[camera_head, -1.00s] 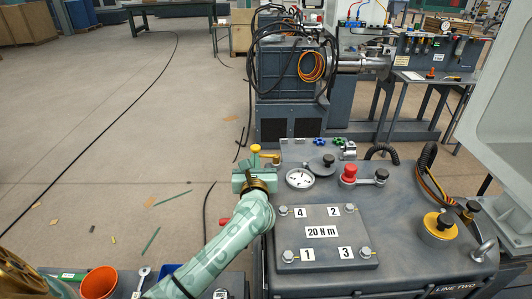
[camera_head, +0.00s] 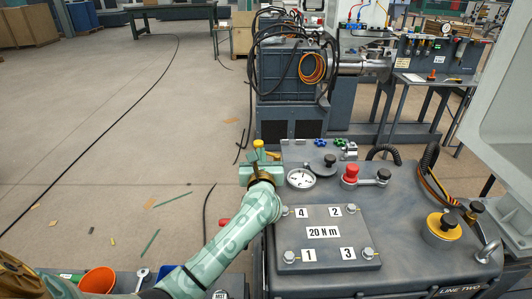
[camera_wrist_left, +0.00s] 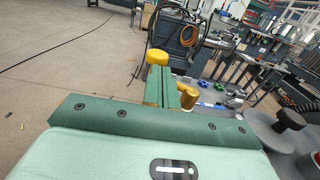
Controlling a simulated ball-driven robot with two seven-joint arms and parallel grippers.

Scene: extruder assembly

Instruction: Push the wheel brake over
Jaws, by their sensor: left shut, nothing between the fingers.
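A yellow knob (camera_head: 258,144) stands at the left back edge of the dark machine top, with a short orange-yellow lever (camera_head: 272,156) beside it; I take these to be the wheel brake. In the left wrist view the knob (camera_wrist_left: 157,57) shows just beyond the fingertips and the lever (camera_wrist_left: 187,98) to their right. My left gripper (camera_head: 260,164) is shut and empty, right at this part; its green fingers (camera_wrist_left: 160,85) hide some of it. I cannot tell whether they touch it. My right gripper is not in view.
The machine top carries a round gauge (camera_head: 301,178), a red button (camera_head: 351,172), a bolted plate (camera_head: 324,250) and a yellow-topped cylinder (camera_head: 441,228). An orange cup (camera_head: 98,280) stands at the lower left. Open floor (camera_head: 110,140) lies left of the machine.

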